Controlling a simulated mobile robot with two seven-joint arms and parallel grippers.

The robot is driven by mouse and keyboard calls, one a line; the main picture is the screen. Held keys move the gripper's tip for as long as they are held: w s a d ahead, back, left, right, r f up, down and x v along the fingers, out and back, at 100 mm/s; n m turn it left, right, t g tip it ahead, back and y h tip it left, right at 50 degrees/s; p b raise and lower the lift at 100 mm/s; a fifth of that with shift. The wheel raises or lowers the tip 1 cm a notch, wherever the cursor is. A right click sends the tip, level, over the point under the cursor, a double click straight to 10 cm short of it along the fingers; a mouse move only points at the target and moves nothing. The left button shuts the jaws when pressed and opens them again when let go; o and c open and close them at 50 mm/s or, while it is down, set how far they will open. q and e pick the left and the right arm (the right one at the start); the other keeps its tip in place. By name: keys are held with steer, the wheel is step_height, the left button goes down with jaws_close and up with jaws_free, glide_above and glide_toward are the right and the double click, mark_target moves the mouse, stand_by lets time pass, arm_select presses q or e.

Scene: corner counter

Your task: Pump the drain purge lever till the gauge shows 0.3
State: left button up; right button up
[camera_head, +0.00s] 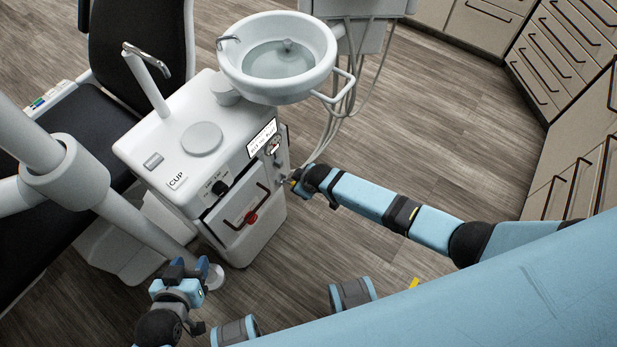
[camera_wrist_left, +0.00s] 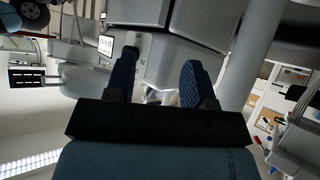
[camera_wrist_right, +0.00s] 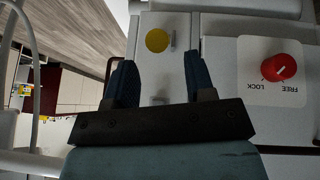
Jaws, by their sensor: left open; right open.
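The white cabinet unit (camera_head: 205,140) stands below a round basin. On its side, near a label plate (camera_head: 262,137), is a small round gauge (camera_head: 273,147); its reading is too small to make out. A small pale part (camera_head: 279,161) sits below it; I cannot tell if it is the purge lever. My right gripper (camera_head: 292,183) is open beside this side; in the right wrist view its fingers (camera_wrist_right: 158,65) straddle a yellow disc (camera_wrist_right: 157,40) and small grey pegs, gripping nothing visible. My left gripper (camera_head: 190,268) is open and empty, low before the unit.
A red knob (camera_wrist_right: 281,67) marked LOCK and FREE shows in the right wrist view. Hoses (camera_head: 345,95) hang behind the basin (camera_head: 278,58). A dark chair (camera_head: 135,45) stands at left, drawers (camera_head: 565,50) at right. Open floor (camera_head: 440,120) lies between.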

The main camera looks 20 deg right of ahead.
steer(key=p+v, duration=0.1)
steer(key=v, duration=0.7)
steer(key=shift+w+d, duration=0.1)
